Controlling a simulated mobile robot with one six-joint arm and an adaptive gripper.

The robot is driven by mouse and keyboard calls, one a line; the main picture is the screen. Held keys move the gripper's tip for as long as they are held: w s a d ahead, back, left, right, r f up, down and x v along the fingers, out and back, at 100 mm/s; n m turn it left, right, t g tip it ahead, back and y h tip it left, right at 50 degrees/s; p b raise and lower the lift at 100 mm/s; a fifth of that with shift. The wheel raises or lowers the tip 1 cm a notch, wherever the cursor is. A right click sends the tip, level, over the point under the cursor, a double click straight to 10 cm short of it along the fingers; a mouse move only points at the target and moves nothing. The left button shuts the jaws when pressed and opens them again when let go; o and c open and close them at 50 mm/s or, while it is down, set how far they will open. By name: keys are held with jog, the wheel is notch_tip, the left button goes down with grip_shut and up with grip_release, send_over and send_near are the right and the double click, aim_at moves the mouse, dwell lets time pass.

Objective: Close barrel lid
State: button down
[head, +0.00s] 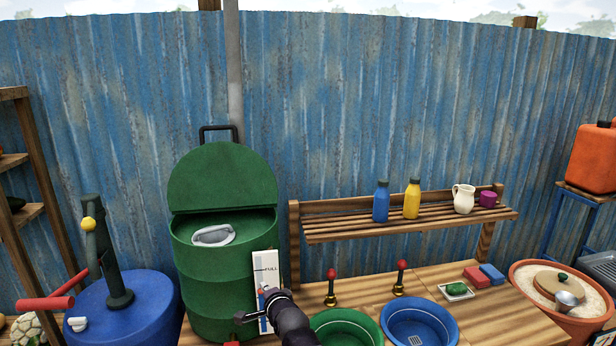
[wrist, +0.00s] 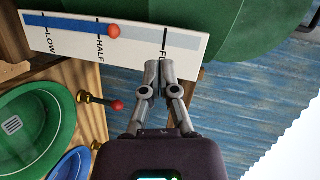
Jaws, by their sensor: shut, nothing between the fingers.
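The green barrel (head: 205,290) stands left of centre in the head view. Its round green lid (head: 222,175) is open, tipped up at the back, with a black handle (head: 218,130) at its top edge. A pale oval item (head: 213,235) shows inside the opening. A white level gauge (head: 265,262) is on the barrel's front right. In the wrist view my gripper (wrist: 160,68) is shut and empty, its fingertips at the gauge (wrist: 190,58) near its full end. I cannot tell whether they touch. The lid is apart from my gripper, above and behind it.
A wooden counter holds a green basin (head: 345,325) and a blue basin (head: 420,320), with red-knobbed taps behind. A shelf (head: 400,228) with bottles stands to the right. A blue drum with a pump (head: 125,310) is at the left. Space above the barrel opening is clear.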

jog(key=s+d+f+n+g+h, duration=0.35)
jog(key=d+f+g, duration=0.2)
jog(key=d, duration=0.45)
jog(key=s+d+f+n+g+h, duration=0.2)
jog(key=s+d+f+n+g, duration=0.4)
jog(key=d, duration=0.5)
jog(key=s+d+f+n+g+h, duration=0.1)
jog(key=s+d+f+n+g, duration=0.1)
jog(key=s+d, duration=0.3)
jog(key=d+f, duration=0.1)
jog(key=d, duration=0.1)
jog(key=shift+s+d, duration=0.3)
jog(key=shift+s, duration=0.05)
